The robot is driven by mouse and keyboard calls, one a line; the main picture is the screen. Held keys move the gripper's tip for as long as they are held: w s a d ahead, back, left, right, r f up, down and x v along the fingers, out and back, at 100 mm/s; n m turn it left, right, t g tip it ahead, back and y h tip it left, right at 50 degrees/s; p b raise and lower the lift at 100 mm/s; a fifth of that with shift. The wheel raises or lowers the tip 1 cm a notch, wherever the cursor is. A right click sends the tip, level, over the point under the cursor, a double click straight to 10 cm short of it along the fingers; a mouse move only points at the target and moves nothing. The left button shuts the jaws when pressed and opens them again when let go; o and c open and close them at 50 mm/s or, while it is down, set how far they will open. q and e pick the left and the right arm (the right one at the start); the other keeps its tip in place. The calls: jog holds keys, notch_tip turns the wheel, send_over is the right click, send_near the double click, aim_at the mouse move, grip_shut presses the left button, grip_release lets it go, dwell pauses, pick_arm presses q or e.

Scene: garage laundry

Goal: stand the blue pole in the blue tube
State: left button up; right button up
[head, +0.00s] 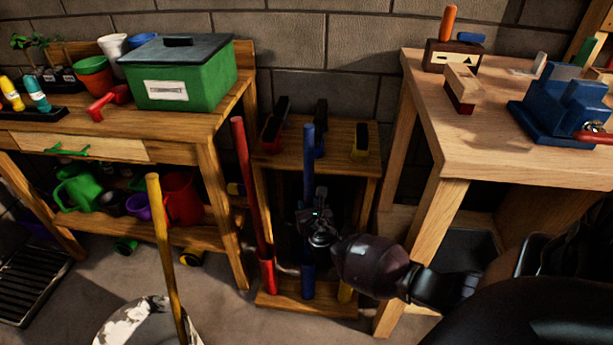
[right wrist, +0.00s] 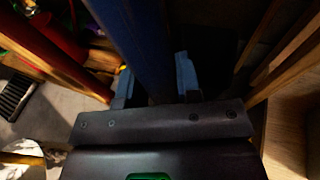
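The blue pole (head: 308,152) stands close to upright in front of the wooden rack, its top near the rack's upper shelf. The blue tube (head: 308,282) is on the rack's base, directly below the pole in the head view. My right gripper (head: 318,230) is at the pole's lower part. In the right wrist view the blue pole (right wrist: 143,40) runs between the two fingers, which sit against its sides, shut on it. The gripper hides the pole's lower end, so I cannot tell whether it is inside the tube. My left gripper is not in view.
A red pole (head: 243,170) stands in a red tube (head: 268,276) left of the blue one. A yellow pole (head: 163,245) leans from a white-splashed bucket (head: 125,325). A workbench (head: 450,130) stands close on the right.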

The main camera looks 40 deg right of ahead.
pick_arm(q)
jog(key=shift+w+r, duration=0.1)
pick_arm(e)
jog(key=o, duration=0.4)
jog(key=shift+r, duration=0.15)
pick_arm(q)
jog(key=p, duration=0.1)
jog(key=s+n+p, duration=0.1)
jog(key=p, duration=0.1)
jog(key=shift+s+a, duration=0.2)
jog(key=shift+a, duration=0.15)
pick_arm(e)
jog(key=v, duration=1)
jog(key=shift+s+a, duration=0.25)
jog(key=shift+s, duration=0.1)
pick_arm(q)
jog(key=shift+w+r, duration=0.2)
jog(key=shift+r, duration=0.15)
